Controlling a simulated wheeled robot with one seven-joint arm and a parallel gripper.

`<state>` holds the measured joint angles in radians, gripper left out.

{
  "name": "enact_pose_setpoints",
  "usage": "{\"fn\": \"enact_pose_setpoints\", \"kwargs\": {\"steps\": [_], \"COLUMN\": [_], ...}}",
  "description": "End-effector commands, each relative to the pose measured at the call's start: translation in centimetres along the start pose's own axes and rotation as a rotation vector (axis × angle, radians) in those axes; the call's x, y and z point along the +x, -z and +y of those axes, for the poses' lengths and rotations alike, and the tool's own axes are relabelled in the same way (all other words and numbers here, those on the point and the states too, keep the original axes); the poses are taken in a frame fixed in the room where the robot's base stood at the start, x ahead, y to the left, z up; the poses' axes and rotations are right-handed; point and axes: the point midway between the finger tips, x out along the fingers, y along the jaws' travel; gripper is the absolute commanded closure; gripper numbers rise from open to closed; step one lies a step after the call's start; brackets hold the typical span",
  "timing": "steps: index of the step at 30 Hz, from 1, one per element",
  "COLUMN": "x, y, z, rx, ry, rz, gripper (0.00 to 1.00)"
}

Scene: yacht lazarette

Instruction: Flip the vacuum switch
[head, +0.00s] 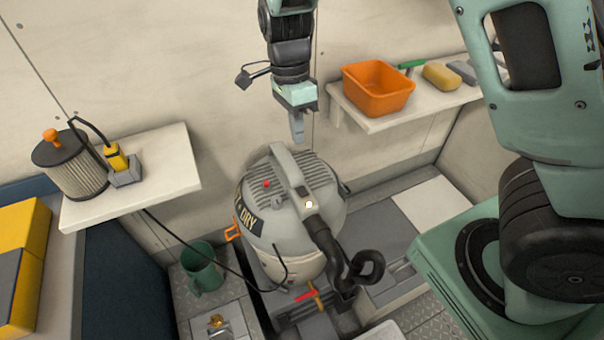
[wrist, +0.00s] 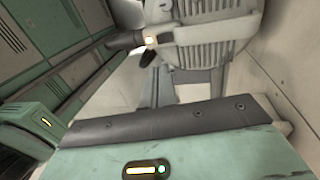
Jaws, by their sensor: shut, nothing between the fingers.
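The grey vacuum (head: 322,190) stands upright on the floor, with a ribbed lid and a raised handle. A small red knob (head: 266,183) sits on its lid, left of the handle. A glowing white spot (head: 309,204) shows at the handle's lower end, by the black hose (head: 325,240). I cannot tell which of these is the switch. My gripper (head: 298,138) points down over the back of the handle, shut and empty. In the wrist view the ribbed lid (wrist: 215,55) and the glowing spot (wrist: 150,41) show beyond my fingers; the red knob does not show there.
A left shelf (head: 150,190) holds a pleated filter (head: 75,168) and a yellow-and-grey tool. A right shelf holds an orange tub (head: 377,88) and a sponge (head: 441,77). A green mug (head: 202,268) stands left of the vacuum. A dark cable crosses from the left shelf.

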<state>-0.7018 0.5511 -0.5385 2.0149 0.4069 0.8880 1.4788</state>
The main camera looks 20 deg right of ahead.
Motion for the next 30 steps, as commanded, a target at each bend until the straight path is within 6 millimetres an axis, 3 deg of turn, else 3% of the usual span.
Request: {"fn": "enact_pose_setpoints", "kwargs": {"steps": [5, 21, 30], "x": [1.8, 11.9, 13.9], "y": [0.1, 0.1, 0.0], "z": [0.1, 0.1, 0.0], "rx": [0.001, 0.001, 0.0], "ry": [-0.005, -0.004, 0.0], "rz": [0.001, 0.0, -0.002], "gripper": [1.0, 1.0, 1.0]}}
